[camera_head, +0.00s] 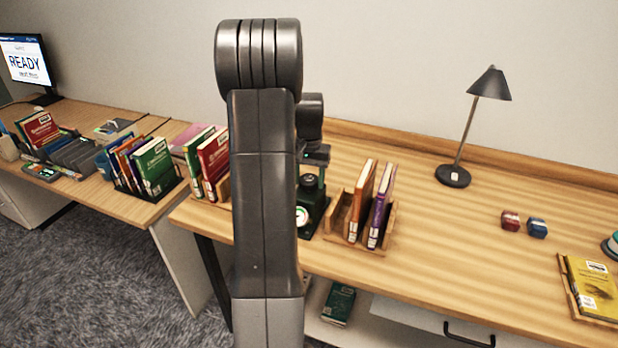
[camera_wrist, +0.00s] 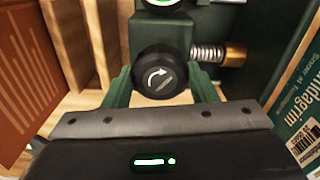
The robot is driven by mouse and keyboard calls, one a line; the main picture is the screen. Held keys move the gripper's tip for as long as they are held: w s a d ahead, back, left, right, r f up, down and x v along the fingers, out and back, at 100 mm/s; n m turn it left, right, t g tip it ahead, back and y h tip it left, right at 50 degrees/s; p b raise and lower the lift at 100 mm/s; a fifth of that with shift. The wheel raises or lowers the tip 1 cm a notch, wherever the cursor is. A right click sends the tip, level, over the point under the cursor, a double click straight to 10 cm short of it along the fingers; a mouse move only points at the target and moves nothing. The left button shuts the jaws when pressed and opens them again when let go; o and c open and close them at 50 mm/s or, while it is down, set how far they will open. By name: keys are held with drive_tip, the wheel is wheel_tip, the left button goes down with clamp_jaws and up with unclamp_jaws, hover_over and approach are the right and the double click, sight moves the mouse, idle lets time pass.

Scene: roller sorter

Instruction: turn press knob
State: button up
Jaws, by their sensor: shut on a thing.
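The press (camera_head: 314,212) is a dark green device with a round dial on its front, standing on the wooden desk and partly hidden behind my arm. Its black round press knob (camera_wrist: 159,73) carries a white curved arrow and faces the wrist camera. A spring and a brass end (camera_wrist: 235,54) lie to the right of the knob in the wrist view. My gripper (camera_wrist: 160,88) has green fingers on both sides of the knob and is shut on it. In the head view my gripper (camera_head: 311,168) is above the press, mostly hidden by my arm.
A wooden rack (camera_head: 386,240) with an orange and a purple book stands close right of the press. Red and green books (camera_head: 214,158) stand close left. A black lamp (camera_head: 453,175), small red and blue objects and a yellow book (camera_head: 592,285) are further right. The desk between is clear.

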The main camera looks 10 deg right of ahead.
sight(309, 178)
drive_tip(key=m, duration=1.3)
drive_tip(key=shift+m, duration=0.4)
drive_tip(key=m, duration=1.2)
drive_tip(key=shift+m, duration=0.3)
drive_tip(key=o, duration=1)
drive_tip(key=shift+c, duration=0.2)
wheel_tip(309, 178, up, 14)
drive_tip(key=b, duration=0.1)
